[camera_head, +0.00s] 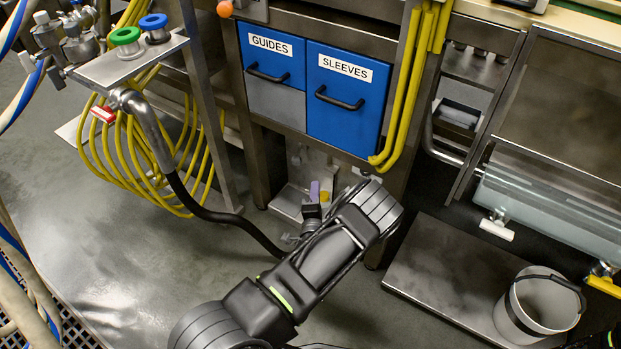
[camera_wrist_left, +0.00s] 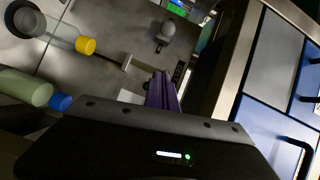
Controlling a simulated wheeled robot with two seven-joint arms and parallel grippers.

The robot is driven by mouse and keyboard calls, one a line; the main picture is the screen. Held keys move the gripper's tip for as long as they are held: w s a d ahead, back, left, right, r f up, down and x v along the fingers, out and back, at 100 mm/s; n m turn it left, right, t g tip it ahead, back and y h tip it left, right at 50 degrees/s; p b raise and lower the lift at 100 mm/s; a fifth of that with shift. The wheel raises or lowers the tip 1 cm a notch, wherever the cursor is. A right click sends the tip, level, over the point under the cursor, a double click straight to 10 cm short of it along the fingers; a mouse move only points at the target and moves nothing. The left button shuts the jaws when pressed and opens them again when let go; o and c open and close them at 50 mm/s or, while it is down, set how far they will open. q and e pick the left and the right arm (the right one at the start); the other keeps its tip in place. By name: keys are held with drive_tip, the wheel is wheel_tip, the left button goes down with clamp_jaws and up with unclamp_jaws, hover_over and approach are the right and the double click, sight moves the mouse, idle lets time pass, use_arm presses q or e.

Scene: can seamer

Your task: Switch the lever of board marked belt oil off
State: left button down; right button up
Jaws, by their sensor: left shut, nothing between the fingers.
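My left gripper (camera_head: 315,190) reaches under the blue drawers, with its purple fingers pointing away from me. In the left wrist view, its fingers (camera_wrist_left: 161,90) are shut and empty. Ahead of them is a grey panel area with a small light lever-like bar (camera_wrist_left: 130,63) and a rounded grey knob-like part (camera_wrist_left: 167,31). A white label (camera_wrist_left: 130,97) is partly behind the fingers. I cannot read any board marking, so I cannot tell which part is the belt oil lever. The fingertips appear apart from the bar. My arm hides part of this area in the head view.
A yellow-capped bottle (camera_wrist_left: 66,36) and a blue-capped bottle (camera_wrist_left: 28,89) lie left of the fingers. Blue drawers marked GUIDES (camera_head: 272,70) and SLEEVES (camera_head: 345,98) are above. A yellow hose coil (camera_head: 140,150) hangs left; a bucket (camera_head: 540,305) stands right.

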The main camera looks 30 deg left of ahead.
sight(298, 152)
use_arm(q)
drive_tip(key=w+a+f+b, duration=0.1)
drive_tip(key=w+a+b, duration=0.2)
drive_tip(key=w+a, duration=0.4)
drive_tip(key=shift+a+b, duration=0.4)
drive_tip(key=shift+a, duration=0.5)
drive_tip(key=shift+f, duration=0.15)
